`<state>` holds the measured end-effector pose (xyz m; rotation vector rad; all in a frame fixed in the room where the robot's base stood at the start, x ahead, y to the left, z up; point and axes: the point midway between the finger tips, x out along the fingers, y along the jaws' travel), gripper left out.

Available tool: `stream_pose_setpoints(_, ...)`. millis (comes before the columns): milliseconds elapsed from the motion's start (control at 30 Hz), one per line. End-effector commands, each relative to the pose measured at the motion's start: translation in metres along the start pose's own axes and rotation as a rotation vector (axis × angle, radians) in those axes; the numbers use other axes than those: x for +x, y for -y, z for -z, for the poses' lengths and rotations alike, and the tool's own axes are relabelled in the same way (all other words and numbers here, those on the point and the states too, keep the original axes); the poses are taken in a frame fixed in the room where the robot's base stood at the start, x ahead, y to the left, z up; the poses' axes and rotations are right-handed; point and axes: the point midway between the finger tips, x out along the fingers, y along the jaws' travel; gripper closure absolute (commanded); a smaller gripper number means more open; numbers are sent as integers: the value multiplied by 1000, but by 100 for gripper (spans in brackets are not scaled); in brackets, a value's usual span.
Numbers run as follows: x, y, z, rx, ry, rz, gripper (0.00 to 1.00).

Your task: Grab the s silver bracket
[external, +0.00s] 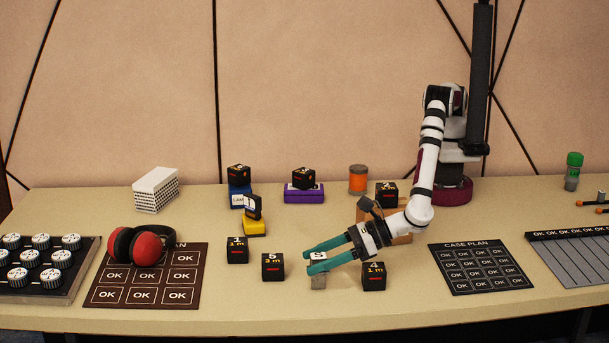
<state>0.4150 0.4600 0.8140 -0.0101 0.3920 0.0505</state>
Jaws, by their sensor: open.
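A small silver-grey bracket block (318,282) stands on the table near the front middle. A white face marked "S" shows just above it, between the fingers. My gripper (308,261) has two teal fingers, spread apart and pointing left. The fingers lie around the upper part of the bracket in the picture, and the lower finger hides part of it. Whether the fingers touch it cannot be told.
Black numbered cubes stand close by: one marked 5 (273,267) to the left and one marked 4 (374,276) to the right. Another cube (237,250) stands farther left. Red-black earmuffs (143,246) rest on a dark OK board (140,296). A case plan board (481,287) lies right.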

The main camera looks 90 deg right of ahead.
Motion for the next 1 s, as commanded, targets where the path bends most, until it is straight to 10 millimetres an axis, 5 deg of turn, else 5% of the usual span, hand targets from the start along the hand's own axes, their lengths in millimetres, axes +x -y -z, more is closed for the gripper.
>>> stream_pose_setpoints(33,0,0,0,0,0,0,35)
stream_pose_setpoints(400,0,0,0,0,0,0,100)
stream_pose_setpoints(833,-1,0,-2,1,1,0,100)
stream_pose_setpoints(1000,-7,-1,-17,2,2,-1,100)
